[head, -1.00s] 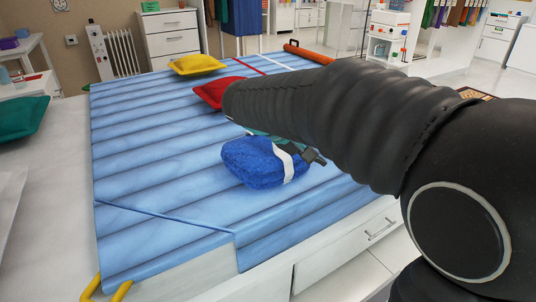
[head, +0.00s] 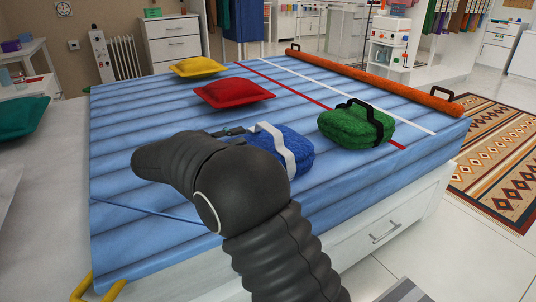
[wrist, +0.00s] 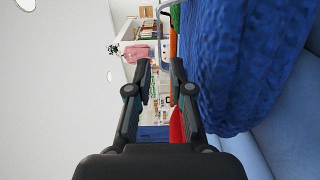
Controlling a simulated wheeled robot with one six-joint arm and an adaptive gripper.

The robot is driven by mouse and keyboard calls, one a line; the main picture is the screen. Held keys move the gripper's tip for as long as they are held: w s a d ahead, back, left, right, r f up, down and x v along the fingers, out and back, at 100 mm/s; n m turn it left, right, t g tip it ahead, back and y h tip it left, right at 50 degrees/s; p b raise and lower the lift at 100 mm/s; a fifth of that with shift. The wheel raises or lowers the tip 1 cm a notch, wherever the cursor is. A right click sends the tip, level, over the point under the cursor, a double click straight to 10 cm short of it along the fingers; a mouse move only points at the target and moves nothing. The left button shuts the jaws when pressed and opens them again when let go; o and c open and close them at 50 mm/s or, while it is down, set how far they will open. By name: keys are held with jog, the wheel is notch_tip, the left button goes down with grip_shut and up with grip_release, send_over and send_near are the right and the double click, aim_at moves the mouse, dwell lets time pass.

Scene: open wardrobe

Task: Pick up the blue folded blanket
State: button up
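The blue folded blanket (head: 300,143) with a white strap lies on the light-blue mattress (head: 150,170), right of the middle. My arm hides its left and front part in the head view. In the wrist view the blanket (wrist: 235,60) fills the upper right, close beside my fingers. My gripper (wrist: 162,65) has its two fingers apart with nothing between them; the blanket is outside the right-hand finger. In the head view my gripper (head: 232,132) is partly seen at the blanket's left back side; I cannot tell if it touches.
A green folded blanket (head: 352,127) with a black strap lies to the right. A red cushion (head: 233,93) and a yellow cushion (head: 197,67) lie behind. An orange roll (head: 370,77) runs along the far edge. The mattress is clear at the left.

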aim_at(264, 129)
jog(key=x, duration=1)
grip_shut()
